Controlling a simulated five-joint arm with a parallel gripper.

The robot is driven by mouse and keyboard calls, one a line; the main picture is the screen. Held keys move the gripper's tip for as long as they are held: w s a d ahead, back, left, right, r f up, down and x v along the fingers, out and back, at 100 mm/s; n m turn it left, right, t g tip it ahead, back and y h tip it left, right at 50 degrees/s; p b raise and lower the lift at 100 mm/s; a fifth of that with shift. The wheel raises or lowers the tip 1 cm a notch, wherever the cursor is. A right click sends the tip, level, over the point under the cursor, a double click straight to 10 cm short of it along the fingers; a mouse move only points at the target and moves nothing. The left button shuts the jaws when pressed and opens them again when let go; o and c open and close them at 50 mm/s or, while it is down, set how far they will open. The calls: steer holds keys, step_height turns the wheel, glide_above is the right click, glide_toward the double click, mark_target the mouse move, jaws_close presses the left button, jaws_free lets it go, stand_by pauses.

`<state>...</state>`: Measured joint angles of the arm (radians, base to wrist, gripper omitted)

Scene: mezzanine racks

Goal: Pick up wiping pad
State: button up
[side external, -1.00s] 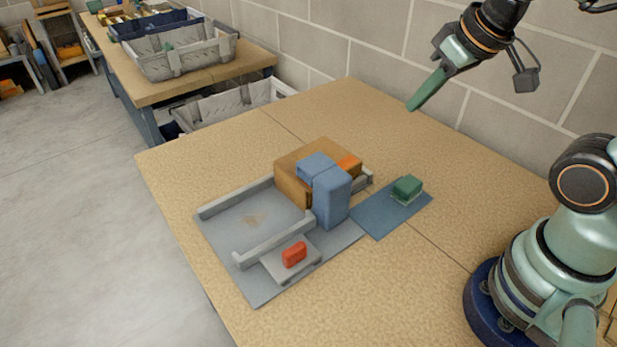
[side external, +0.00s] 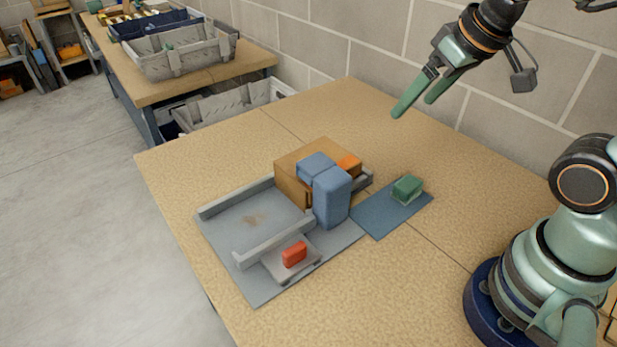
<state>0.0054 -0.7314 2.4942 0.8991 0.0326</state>
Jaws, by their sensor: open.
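A small green block with a paler lower edge (side external: 407,188) lies on a flat blue mat (side external: 378,220) right of the tray; it looks most like the wiping pad. My gripper (side external: 410,108) is open and empty. It hangs in the air at the upper right, well above the table and apart from the green block. Its two green fingers point down and to the left, and a gap shows between them. Nothing hides the green block.
A grey tray (side external: 228,228) with low walls holds a brown box (side external: 290,180), blue blocks (side external: 331,198) and an orange piece (side external: 349,163). A red block (side external: 294,254) sits on a small grey plate at its front.

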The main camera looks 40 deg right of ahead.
steer(key=w+d+f+m+g, duration=0.2)
steer(key=d+f+m+g, duration=0.15)
steer(key=f+m, duration=0.35)
steer(key=m+g, duration=0.2)
steer(key=m, duration=0.8)
glide_toward(409, 183)
steer(key=shift+f, duration=5.25)
jaws_close()
steer(key=shift+r, duration=0.2)
step_height(409, 183, up, 20)
steer(key=shift+f, duration=0.15)
